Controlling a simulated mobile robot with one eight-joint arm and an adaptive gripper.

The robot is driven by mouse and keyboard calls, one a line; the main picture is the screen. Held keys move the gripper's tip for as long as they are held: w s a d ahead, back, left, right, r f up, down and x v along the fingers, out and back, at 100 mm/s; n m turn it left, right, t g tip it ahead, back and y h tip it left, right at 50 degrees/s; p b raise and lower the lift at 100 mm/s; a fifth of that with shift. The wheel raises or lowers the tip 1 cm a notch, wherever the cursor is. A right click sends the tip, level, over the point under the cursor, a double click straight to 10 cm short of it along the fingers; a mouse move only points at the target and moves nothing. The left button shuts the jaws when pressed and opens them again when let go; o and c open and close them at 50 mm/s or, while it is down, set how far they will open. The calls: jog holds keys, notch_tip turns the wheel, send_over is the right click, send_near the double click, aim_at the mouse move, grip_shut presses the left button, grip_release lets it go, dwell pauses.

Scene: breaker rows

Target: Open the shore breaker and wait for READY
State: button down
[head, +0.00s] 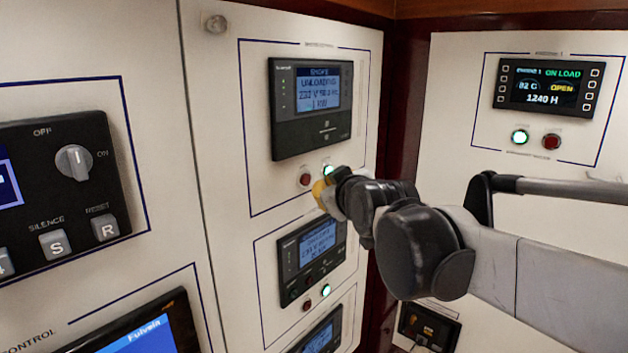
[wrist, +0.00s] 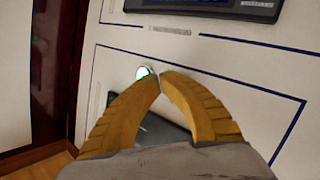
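The shore panel (head: 310,105) is a black unit on the white wall in the head view. Its blue screen (head: 318,89) reads SHORE, UNLOADING, about 232 V and 1 kW. Below it are a red button (head: 305,179) and a lit green-white button (head: 328,170). My gripper (head: 321,191) has its yellow fingertips just below these buttons in the picture. In the wrist view the fingers meet at their tips (wrist: 160,79), with nothing seen between them. A lit button (wrist: 143,73) shows just beside the tips. Contact cannot be told; the red button is not visible there.
A similar panel (head: 313,258) sits lower, with another partly visible below. On the right wall an engine display (head: 546,86) reads ON LOAD, OPEN, 1240 H, above a lit green button (head: 519,137) and a red one (head: 551,142). A rotary switch panel (head: 62,180) is at left.

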jog(key=s+d, duration=0.2)
jog(key=d, duration=0.1)
jog(key=shift+s, duration=0.25)
dwell(0.4)
jog(key=s+d+f+m+g+h+b, duration=0.1)
jog(key=s+d+f+b, duration=0.4)
jog(key=f, duration=1.5)
jog(key=s+d+f+m+g+h+b, duration=0.2)
jog(key=s+d+f+m+g+b, duration=0.2)
jog(key=s+f+b, duration=0.9)
jog(key=s+d+f+m+g+h+b, duration=0.1)
jog(key=s+d+f+b, duration=0.6)
jog(key=f+b, duration=1.4)
notch_tip(320, 180, down, 8)
jog(key=s+m+g, duration=0.1)
jog(key=m, duration=0.1)
jog(key=shift+s+m+g, duration=0.3)
jog(key=shift+s, duration=0.1)
jog(key=shift+r, duration=0.1)
